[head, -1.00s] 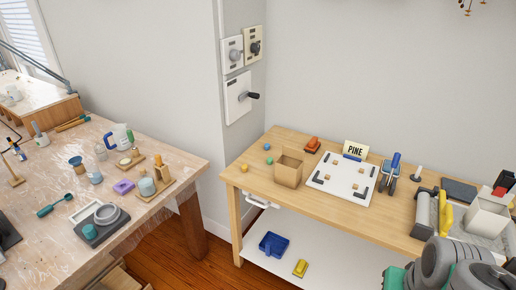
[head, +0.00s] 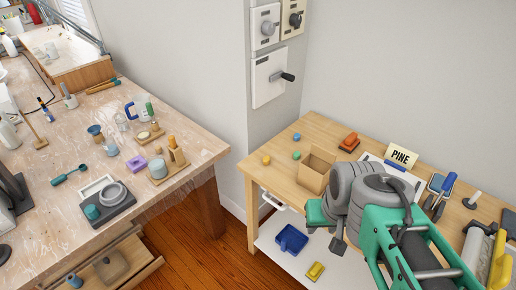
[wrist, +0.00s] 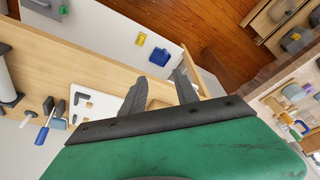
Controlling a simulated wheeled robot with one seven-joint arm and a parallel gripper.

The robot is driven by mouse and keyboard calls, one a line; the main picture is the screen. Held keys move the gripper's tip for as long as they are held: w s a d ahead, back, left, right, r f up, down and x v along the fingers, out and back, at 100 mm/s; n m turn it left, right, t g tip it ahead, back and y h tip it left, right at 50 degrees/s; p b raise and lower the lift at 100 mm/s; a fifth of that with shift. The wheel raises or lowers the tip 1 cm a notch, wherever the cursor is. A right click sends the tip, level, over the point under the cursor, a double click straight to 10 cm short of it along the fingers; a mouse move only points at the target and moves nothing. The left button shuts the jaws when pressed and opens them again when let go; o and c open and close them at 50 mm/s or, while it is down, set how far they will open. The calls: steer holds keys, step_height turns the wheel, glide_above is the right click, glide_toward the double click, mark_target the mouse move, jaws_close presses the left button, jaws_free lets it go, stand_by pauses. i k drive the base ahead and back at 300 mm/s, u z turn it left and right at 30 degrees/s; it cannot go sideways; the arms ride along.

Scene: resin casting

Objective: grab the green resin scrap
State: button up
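I cannot make out the scrap in the wrist view.
The cardboard box (head: 316,170) stands close beside the scrap, partly behind my arm. A red-orange block (head: 349,142) and a PINE sign (head: 401,157) are farther right. Below, a shelf holds a blue bin (head: 291,239) and yellow block (head: 316,271). A cluttered table (head: 60,215) stands left.

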mark_target(296, 156)
steer(key=u, duration=0.95)
steer(key=i, duration=0.75)
steer(key=u, duration=0.8)
steer(key=i, duration=0.5)
